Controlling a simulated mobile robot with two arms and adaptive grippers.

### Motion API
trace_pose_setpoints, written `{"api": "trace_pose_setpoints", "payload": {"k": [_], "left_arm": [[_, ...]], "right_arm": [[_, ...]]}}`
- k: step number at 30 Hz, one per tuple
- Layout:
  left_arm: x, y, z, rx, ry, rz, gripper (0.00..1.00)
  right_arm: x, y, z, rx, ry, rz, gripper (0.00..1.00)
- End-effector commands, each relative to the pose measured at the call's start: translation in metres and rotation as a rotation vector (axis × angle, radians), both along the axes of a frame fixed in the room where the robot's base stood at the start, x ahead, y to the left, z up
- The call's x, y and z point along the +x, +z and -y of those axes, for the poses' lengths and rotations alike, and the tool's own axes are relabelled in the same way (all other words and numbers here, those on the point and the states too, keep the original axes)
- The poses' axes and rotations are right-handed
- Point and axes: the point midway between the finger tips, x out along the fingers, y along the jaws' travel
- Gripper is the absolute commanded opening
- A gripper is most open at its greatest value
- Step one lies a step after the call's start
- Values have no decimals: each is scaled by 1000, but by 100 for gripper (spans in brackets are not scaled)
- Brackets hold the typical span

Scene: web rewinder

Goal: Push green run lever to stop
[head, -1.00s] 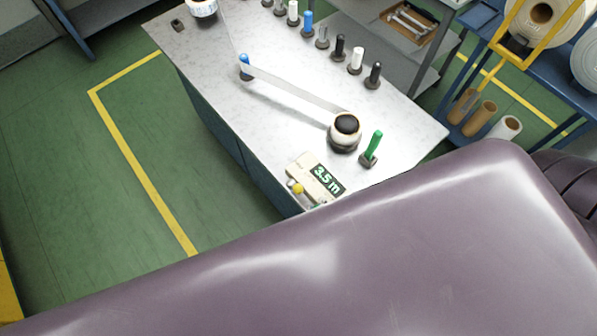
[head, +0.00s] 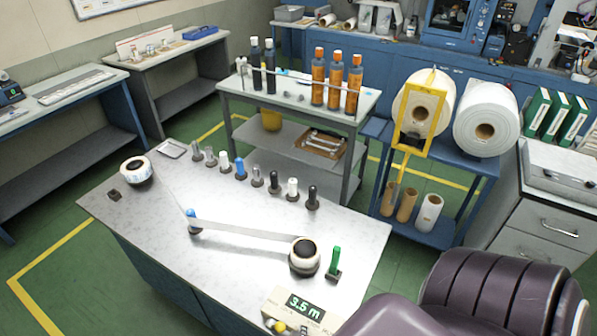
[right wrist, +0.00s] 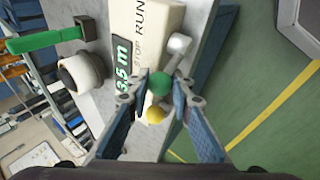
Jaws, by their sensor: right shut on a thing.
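The control box (head: 273,300) stands at the near end of the table, its display (head: 304,306) reading 3.5 m. In the right wrist view, the box (right wrist: 160,18) carries the words STOP and RUN. A silver lever arm (right wrist: 176,52) ends in a green ball knob (right wrist: 159,84), which lies toward the STOP side. My right gripper (right wrist: 160,88) has its blue fingertips closed around the green knob. A yellow knob (right wrist: 155,116) sits between the fingers, closer to the camera. In the head view my own arm hides the lever and right gripper. My left gripper is not in view.
A rewind roll (head: 304,257) and an upright green handle (head: 334,262) stand close to the box. A web runs from the roll past a blue-topped post (head: 192,221) to a far roll (head: 137,171). Several pegs (head: 240,168) line the table's back edge.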

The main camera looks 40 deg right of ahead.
Motion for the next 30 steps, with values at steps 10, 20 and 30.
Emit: {"api": "trace_pose_setpoints", "payload": {"k": [10,20,30], "left_arm": [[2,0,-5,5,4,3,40],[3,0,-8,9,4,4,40],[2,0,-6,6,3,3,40]], "right_arm": [[-3,-2,2,-6,-1,-8,38],[-1,4,1,-2,-1,-2,38],[0,60,3,-4,-4,4,38]]}}
